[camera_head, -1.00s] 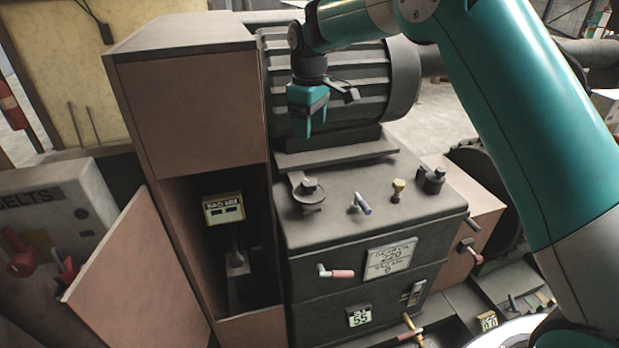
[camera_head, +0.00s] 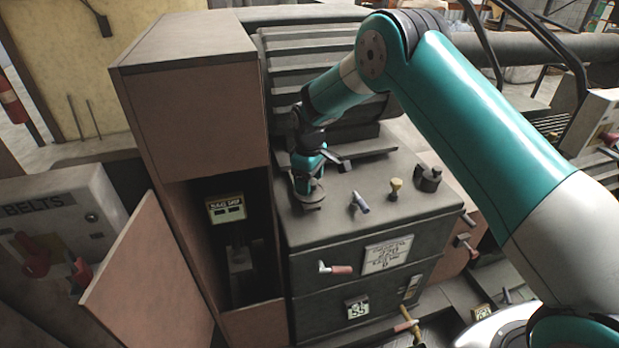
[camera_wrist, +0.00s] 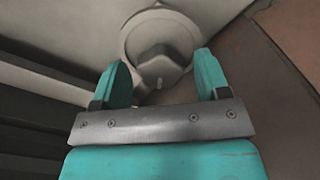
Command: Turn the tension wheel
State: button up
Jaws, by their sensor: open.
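The likely tension wheel is a grey round disc with a raised block-like hub (camera_head: 309,200) on the top left of the dark machine box. It also shows in the wrist view, disc and hub (camera_wrist: 160,42) together. My gripper (camera_head: 306,188) is directly above it, pointing down, and covers most of it in the head view. In the wrist view my gripper (camera_wrist: 160,85) has its teal fingers apart, one on each side of the hub. I cannot tell whether a finger touches it.
A tall brown cabinet (camera_head: 190,105) stands close to the left, its lower door open. The ribbed motor (camera_head: 300,60) is behind.

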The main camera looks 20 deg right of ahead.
jog(key=c, duration=0.9)
jog(key=shift+c, duration=0.2)
jog(key=m+b, duration=0.1)
jog(key=m, duration=0.1)
jog(key=shift+f+m, duration=0.1)
jog(key=shift+m, duration=0.3)
jog(key=shift+m+b, duration=0.75)
jog(key=shift+m, duration=0.75)
jog(key=o, duration=0.9)
